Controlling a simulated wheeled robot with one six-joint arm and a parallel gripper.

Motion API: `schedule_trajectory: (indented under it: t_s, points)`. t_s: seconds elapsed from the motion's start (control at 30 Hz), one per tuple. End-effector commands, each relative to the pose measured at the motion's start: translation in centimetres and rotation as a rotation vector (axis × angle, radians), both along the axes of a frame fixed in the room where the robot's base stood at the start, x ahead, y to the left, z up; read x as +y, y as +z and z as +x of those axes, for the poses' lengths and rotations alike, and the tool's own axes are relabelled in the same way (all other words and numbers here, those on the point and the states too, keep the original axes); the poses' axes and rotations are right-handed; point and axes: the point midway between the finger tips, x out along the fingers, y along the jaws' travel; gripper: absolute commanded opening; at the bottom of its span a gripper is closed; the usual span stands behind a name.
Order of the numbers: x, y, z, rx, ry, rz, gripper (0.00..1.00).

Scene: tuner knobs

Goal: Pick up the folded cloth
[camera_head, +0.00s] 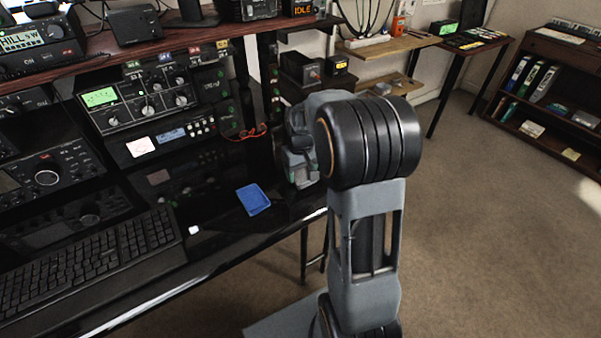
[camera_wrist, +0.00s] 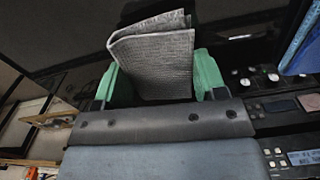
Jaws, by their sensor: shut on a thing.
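A grey folded cloth (camera_wrist: 152,52) with a woven texture stands between the two green fingers of my gripper (camera_wrist: 160,78) in the wrist view. The fingers are shut on it, one at each side. Its folded layers show at the upper edge, rising past the fingertips. In the head view my gripper (camera_head: 301,165) is partly hidden behind my arm, above the right end of the black desk (camera_head: 225,232). I cannot make out the cloth in that view.
A blue flat item (camera_head: 253,199) lies on the desk left of my gripper. Red-framed glasses (camera_head: 247,132), radio units (camera_head: 150,103) and a keyboard (camera_head: 85,258) are nearby. A shelf (camera_head: 190,42) overhangs the desk. Open carpet (camera_head: 480,230) lies to the right.

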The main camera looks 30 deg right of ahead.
Motion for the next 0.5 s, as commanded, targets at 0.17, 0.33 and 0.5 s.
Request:
schedule_trajectory:
  t_s: [0.17,0.33,0.5]
  points:
    - [0.0,1.9,0.1,-0.003,0.000,-0.001,0.42]
    - [0.5,5.0,-1.5,-0.005,0.000,-0.001,0.42]
    - [1.4,8.7,-4.4,-0.006,0.000,-0.002,0.42]
